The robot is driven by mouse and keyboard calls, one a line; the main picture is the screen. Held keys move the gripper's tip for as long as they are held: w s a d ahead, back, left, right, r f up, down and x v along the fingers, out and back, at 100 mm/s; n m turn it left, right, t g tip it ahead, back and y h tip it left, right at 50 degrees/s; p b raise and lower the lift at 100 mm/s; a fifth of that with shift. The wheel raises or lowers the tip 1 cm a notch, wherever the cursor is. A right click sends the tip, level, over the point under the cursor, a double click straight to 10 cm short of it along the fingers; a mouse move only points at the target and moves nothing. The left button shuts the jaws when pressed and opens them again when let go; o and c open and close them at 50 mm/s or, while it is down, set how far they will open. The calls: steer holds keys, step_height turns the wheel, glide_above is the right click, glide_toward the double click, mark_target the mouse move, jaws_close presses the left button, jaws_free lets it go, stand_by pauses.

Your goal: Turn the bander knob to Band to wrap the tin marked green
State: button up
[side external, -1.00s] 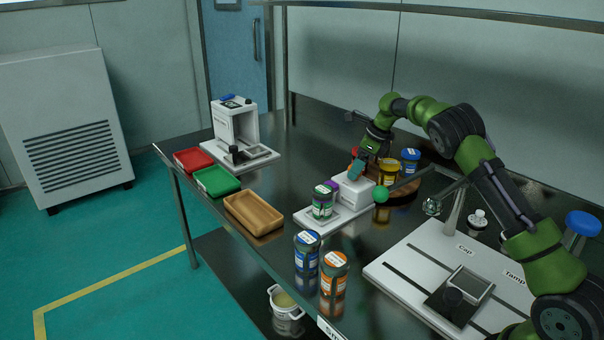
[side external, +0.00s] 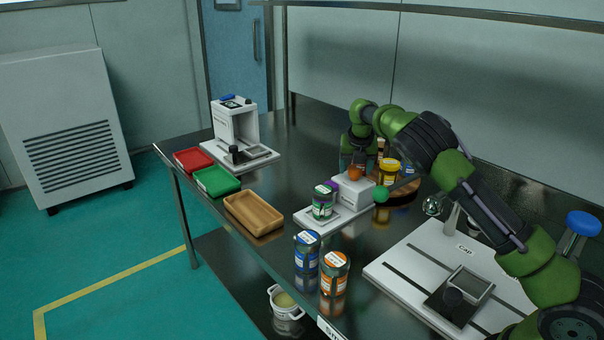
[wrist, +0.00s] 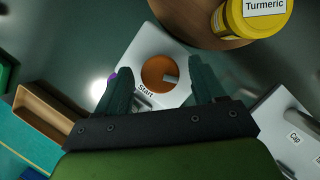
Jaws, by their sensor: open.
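The bander is a white box (side external: 352,192) on a pale base plate (side external: 305,217). Its round orange knob (side external: 355,173) sits on top, with a pale pointer turned to the right in the wrist view (wrist: 158,72). A "Start" label shows beside the knob. The green-marked tin (side external: 322,204), with a green lid and label, stands upright on the plate in front of the box; the wrist view does not clearly show it. My gripper (wrist: 161,67) points down over the box, open and empty, with one dark finger on each side of the knob. Contact with the knob cannot be told.
A green ball (side external: 380,194) sticks out at the box's right. A yellow turmeric tin (side external: 388,172) stands close behind on a round wooden stand. Blue (side external: 307,252) and orange (side external: 335,273) tins stand in front. A wooden tray (side external: 254,214) lies left.

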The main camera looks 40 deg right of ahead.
steer(key=v, duration=1.7)
steer(key=w+a+r+m+t+y, duration=0.2)
steer(key=w+a+m+t+y, duration=0.15)
steer(key=w+t, duration=0.35)
steer(key=d+r+m+t+h, duration=0.3)
steer(key=d+r+m+t, duration=0.15)
steer(key=m, duration=0.55)
steer(key=s+f+m+g+h, duration=0.2)
steer(key=s+f+m+g, duration=0.15)
steer(key=s+m, duration=0.85)
steer(key=s+a+f+m+g+y, duration=0.2)
steer(key=s+a, duration=0.4)
steer(key=s, duration=0.2)
steer(key=s+a+f+m+g+y, duration=0.2)
steer(key=s+a+f+m+y, duration=0.1)
steer(key=s+a, duration=0.4)
steer(key=shift+s+f+g, duration=0.3)
steer(key=shift+s+g, duration=0.1)
steer(key=shift+s, duration=0.35)
